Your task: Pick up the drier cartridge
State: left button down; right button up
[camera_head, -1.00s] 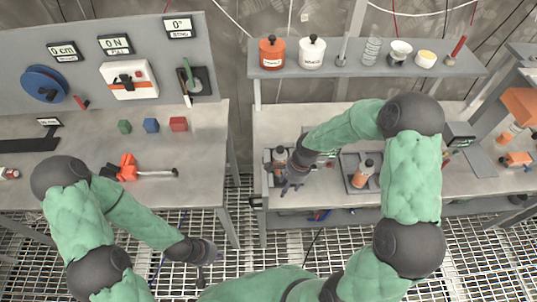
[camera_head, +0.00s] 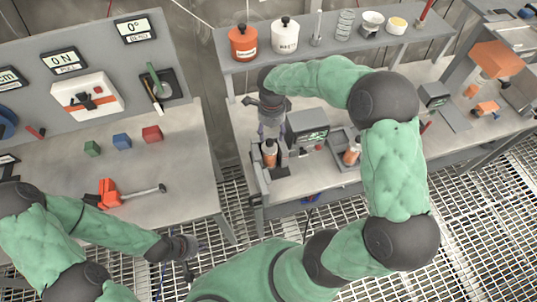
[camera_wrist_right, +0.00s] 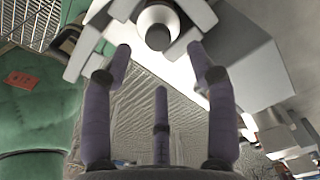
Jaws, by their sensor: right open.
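A capped bottle-like cartridge with orange and white parts (camera_head: 269,153) stands in a grey holder at the left end of the right bench. A similar one (camera_head: 352,152) stands in a grey tray to its right. I cannot tell which is the drier cartridge. My right gripper (camera_head: 270,130) points down just above the left one, partly covering its top. In the right wrist view its purple fingers (camera_wrist_right: 160,75) are spread and empty, with a pale round end (camera_wrist_right: 158,27) beyond them. My left gripper (camera_head: 190,252) hangs low over the floor grating; its fingers are too small to judge.
A display box (camera_head: 308,126) stands right beside the left cartridge. A shelf (camera_head: 330,40) with an orange jar (camera_head: 242,42) and a white jar (camera_head: 285,36) runs behind. The left bench (camera_head: 180,185) holds coloured blocks and an orange tool (camera_head: 110,192).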

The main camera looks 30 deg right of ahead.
aim_at(269, 141)
jog(key=shift+w+a+f, duration=0.15)
jog(key=shift+w+f, duration=0.05)
jog(key=shift+f, duration=0.5)
jog(key=shift+a+f, duration=0.15)
jog(key=shift+f, duration=2.5)
jog(key=shift+c, duration=0.3)
jog(key=shift+r, duration=0.1)
grip_shut()
